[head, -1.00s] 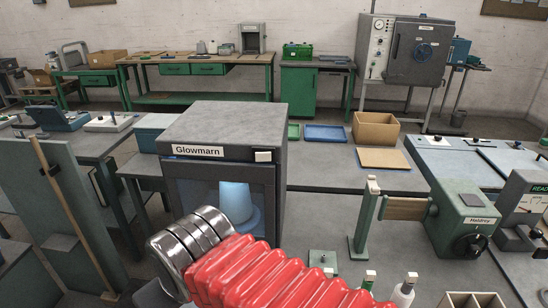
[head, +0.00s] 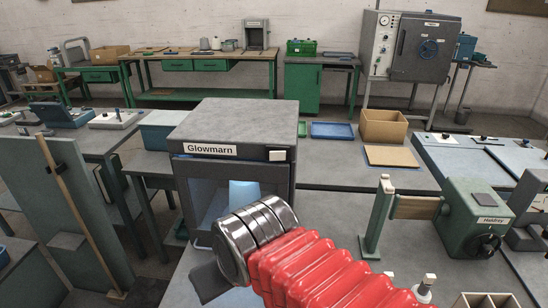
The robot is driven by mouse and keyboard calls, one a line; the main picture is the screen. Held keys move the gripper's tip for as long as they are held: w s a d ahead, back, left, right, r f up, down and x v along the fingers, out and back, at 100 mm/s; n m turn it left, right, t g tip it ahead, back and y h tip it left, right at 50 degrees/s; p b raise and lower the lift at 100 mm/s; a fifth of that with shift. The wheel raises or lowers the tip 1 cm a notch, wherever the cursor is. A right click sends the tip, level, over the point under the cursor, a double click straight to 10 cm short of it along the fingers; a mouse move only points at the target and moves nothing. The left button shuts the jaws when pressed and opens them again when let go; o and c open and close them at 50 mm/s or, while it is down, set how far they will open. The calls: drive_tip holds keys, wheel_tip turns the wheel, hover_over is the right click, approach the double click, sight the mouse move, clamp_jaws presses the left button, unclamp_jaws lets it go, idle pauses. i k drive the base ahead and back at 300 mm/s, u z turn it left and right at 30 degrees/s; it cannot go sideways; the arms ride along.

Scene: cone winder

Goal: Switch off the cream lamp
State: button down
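No cream-coloured lamp can be made out for certain. A dark grey cabinet labelled Glowmarn (head: 238,120) stands on the bench in front of me, with an open-looking lit front. A small cream-white block (head: 277,155) sits at the right of its top front edge; I cannot tell if it is a switch or a lamp. My gripper (head: 208,282) shows only as a dark piece beyond the metal wrist rings, in front of and below the cabinet. Its fingers cannot be made out.
A green machine labelled Haldrey (head: 478,220) and a green post (head: 379,220) stand to the right. A cardboard box (head: 384,126) and a blue tray (head: 332,130) lie behind. A tall green-grey panel (head: 62,215) stands left.

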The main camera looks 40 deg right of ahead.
sight(274, 155)
drive_tip(key=k, duration=1.35)
drive_tip(key=u, duration=0.35)
drive_tip(key=i, duration=1)
drive_tip(key=z, duration=0.05)
